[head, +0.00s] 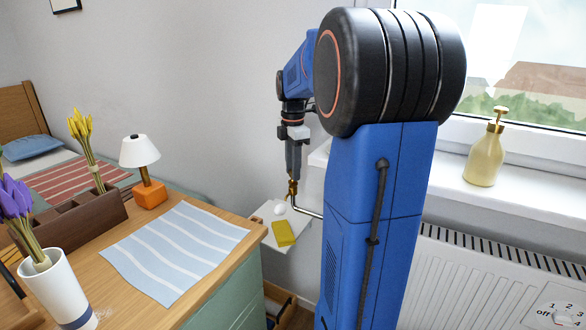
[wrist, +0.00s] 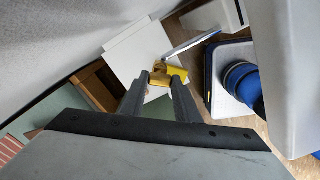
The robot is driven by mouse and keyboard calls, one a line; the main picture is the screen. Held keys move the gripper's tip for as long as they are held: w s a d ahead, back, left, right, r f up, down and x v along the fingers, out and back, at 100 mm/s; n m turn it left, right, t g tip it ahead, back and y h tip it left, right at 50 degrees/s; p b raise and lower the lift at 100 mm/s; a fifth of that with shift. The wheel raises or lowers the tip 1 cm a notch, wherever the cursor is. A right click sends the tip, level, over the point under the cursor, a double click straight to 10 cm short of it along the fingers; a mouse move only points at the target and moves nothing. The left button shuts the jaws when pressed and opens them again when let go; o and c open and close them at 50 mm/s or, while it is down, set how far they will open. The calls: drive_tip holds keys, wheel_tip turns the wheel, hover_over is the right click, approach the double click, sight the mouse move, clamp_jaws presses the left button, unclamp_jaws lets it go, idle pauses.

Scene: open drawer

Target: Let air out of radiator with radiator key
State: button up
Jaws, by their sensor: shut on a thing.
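My gripper (head: 293,178) points down beside the wall, left of my blue column. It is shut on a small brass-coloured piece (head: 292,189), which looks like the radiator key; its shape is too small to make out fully. In the wrist view the fingertips (wrist: 159,82) close on this brass piece (wrist: 158,66), with a yellow block behind it. The white ribbed radiator (head: 480,280) stands under the window at the right. The bleed valve cannot be made out.
A metal pipe (head: 307,211) runs close to the gripper. Below is a white surface (head: 268,211) with a yellow block (head: 283,233) and a white round thing (head: 280,209). A wooden dresser top (head: 205,197) is at left, an open drawer (head: 279,299) low down, a soap dispenser (head: 485,153) on the sill.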

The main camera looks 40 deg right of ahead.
drive_tip(key=shift+n, duration=0.3)
drive_tip(key=shift+n, duration=1.1)
idle(5.0)
drive_tip(key=shift+m, duration=1.2)
drive_tip(key=shift+m, duration=1.1)
